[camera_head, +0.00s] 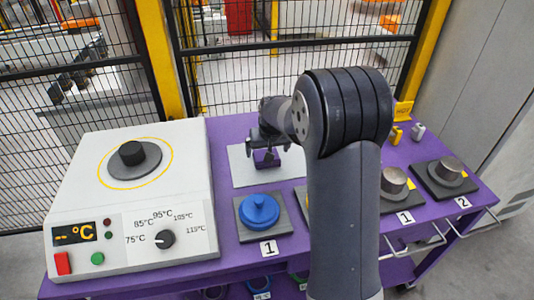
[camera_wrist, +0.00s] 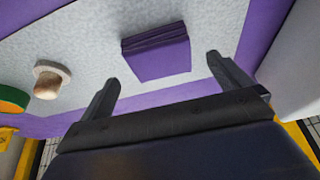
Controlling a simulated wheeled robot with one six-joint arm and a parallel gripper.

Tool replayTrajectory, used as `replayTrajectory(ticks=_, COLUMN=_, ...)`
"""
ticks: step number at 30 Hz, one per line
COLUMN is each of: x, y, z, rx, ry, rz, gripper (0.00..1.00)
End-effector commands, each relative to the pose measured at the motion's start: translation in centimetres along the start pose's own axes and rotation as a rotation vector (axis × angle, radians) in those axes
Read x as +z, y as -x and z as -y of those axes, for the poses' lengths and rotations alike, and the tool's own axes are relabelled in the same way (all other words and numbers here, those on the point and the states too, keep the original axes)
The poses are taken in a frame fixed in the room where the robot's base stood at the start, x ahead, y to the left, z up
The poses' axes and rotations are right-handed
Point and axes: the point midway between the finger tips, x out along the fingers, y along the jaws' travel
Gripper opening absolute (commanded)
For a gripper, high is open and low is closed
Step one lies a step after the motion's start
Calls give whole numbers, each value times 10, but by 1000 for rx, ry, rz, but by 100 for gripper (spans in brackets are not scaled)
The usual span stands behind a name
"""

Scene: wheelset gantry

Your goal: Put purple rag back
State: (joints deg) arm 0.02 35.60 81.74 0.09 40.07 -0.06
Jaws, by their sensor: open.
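The purple rag (camera_wrist: 157,52) is a small folded block in the wrist view. It lies on a light grey mat (camera_wrist: 85,40) on the purple table. In the head view the rag (camera_head: 266,158) shows just below my gripper (camera_head: 267,145). In the wrist view my gripper (camera_wrist: 163,72) is open, with one fingertip on each side of the rag's near end. Nothing is between the fingers, and they look apart from the rag. Its exact height above the mat cannot be told.
A heater box (camera_head: 135,200) with a dial stands on the left. A blue round part (camera_head: 259,210) sits on a dark plate in front of the mat. Metal cylinders (camera_head: 394,180) stand on plates at the right. A pale knob (camera_wrist: 48,80) stands near the mat's edge.

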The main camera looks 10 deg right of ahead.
Motion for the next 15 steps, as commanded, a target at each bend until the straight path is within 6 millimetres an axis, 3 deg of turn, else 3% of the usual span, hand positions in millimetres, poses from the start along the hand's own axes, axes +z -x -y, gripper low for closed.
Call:
replayTrajectory(ticks=7, x=-1, y=54, z=0, rx=0, ry=0, rz=-4, gripper=98)
replayTrajectory(ticks=15, x=0, y=83, z=0, rx=0, ry=0, rz=0, gripper=98)
